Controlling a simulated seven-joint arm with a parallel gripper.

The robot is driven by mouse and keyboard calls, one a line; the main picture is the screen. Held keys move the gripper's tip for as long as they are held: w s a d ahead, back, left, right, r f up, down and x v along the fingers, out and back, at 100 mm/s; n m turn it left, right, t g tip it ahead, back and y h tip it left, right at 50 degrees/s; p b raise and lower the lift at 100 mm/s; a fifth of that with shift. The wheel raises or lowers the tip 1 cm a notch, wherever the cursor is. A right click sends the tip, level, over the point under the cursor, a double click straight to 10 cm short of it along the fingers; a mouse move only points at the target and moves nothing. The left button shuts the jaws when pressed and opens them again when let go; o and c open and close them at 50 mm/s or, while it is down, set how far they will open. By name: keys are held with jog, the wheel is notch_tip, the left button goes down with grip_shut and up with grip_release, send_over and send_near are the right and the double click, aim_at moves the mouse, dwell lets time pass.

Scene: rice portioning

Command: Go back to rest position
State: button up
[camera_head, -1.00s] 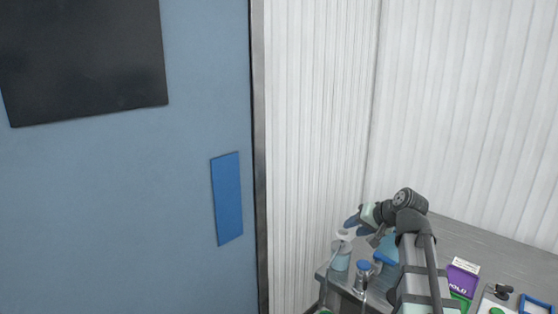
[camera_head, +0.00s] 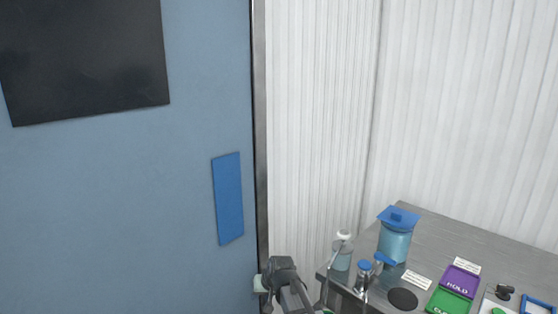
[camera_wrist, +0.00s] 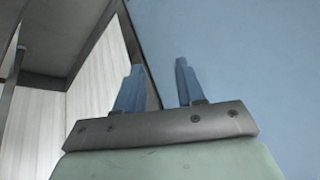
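My gripper (camera_wrist: 159,85) shows in the wrist view with its two blue fingers apart and nothing between them. Behind the fingers are a blue door or panel, its edge, and white ribbed wall. In the head view my arm is low in the middle, left of the steel table (camera_head: 440,235), close to the door's edge. The gripper's fingers cannot be made out there.
On the table stand a blue-lidded jar (camera_head: 396,240), a pump bottle (camera_head: 342,255), small blue-capped bottles (camera_head: 363,277), a purple tray (camera_head: 461,281), a green tray (camera_head: 447,301) and a black disc (camera_head: 403,299). The blue door (camera_head: 110,200) fills the left.

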jog(key=s+a+f+n+g+h, duration=0.1)
jog(key=s+a+f+n+h, duration=0.3)
jog(key=f, duration=0.8)
jog(key=s+a+f+g+y, duration=0.1)
jog(key=s+f, duration=0.5)
jog(key=f, duration=0.6)
jog(key=s+d+f+m+g+h, duration=0.1)
jog(key=s+d+f+g, duration=0.1)
jog(key=s+d+f, duration=0.5)
jog(key=s+d+f+m+g+h, duration=0.1)
jog(key=s+d+f+g, duration=0.15)
jog(key=s+d, duration=0.7)
jog(key=s+d+m+g, duration=0.1)
jog(key=s+d, duration=0.2)
jog(key=s, duration=0.4)
jog(key=s+d+f+m+g, duration=0.1)
jog(key=s+d+g, duration=0.1)
jog(key=s+d, duration=0.2)
jog(key=s+d+f+m+g+y, duration=0.1)
jog(key=s+d, duration=0.3)
jog(key=s, duration=0.6)
jog(key=shift+s+d+m, duration=0.15)
jog(key=shift+d+m, duration=0.05)
jog(key=shift+m, duration=0.2)
